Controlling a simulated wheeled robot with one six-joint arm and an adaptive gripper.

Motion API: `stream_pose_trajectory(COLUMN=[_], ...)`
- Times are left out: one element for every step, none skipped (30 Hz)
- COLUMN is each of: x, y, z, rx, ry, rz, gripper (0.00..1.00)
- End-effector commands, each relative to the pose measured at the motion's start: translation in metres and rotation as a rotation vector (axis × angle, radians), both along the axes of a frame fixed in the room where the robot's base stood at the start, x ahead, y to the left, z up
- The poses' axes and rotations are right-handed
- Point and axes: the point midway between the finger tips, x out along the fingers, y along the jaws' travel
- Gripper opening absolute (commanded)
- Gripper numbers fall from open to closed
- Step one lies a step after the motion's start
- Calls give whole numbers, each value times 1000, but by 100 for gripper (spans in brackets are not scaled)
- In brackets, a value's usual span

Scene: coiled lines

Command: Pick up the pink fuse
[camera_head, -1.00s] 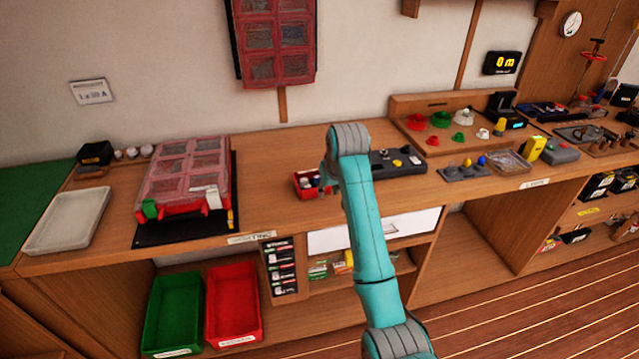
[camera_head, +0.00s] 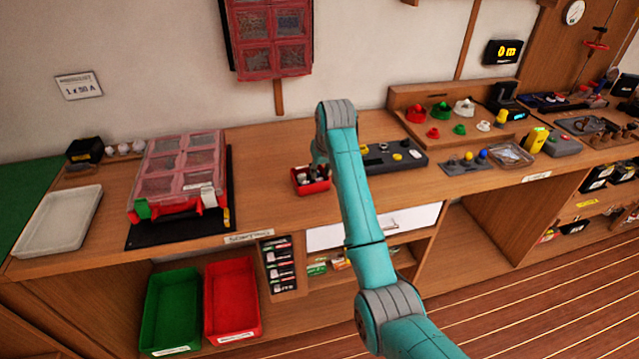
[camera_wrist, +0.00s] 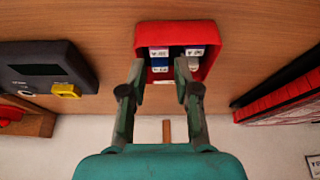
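A small red bin (camera_head: 312,187) stands on the bench, and the wrist view shows it from above (camera_wrist: 206,30). Several small labelled fuses lie in it: white-topped ones (camera_wrist: 194,51) and a blue one (camera_wrist: 160,69) can be made out. I cannot make out a pink fuse; part of the bin is behind my fingers. My gripper (camera_wrist: 159,74) is open, its two fingers apart over the near part of the bin, with nothing seen held between them. In the head view my arm partly hides the gripper.
A dark device with a yellow button (camera_wrist: 66,90) is beside the bin; it also shows in the head view (camera_head: 395,160). A red compartment case (camera_head: 178,170) on a black mat and a white tray (camera_head: 58,220) are to the left. Bench between case and bin is clear.

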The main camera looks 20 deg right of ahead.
Motion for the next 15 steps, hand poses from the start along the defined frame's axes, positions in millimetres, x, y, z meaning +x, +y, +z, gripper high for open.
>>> stream_pose_trajectory(x=[2,4,6,7,9,11,12,13,14,14,15,15,15,15,15], y=[0,0,0,0,0,0,0,0,0,0,0,0,0,0,0], z=[-9,-13,-18,-22,-25,-29,-32,-34,-36,-37,-38,-38,-38,-38,-38], rx=[0,0,0,0,0,0,0,0,0,0,0,0,0,0,0], ry=[4,4,3,4,3,2,3,3,1,1,1,1,1,1,1], rz=[0,0,0,0,0,0,0,0,0,0,0,0,0,0,0], gripper=[31,31,31,31,31,31,31,31,31,31,31,31,31,31,31])
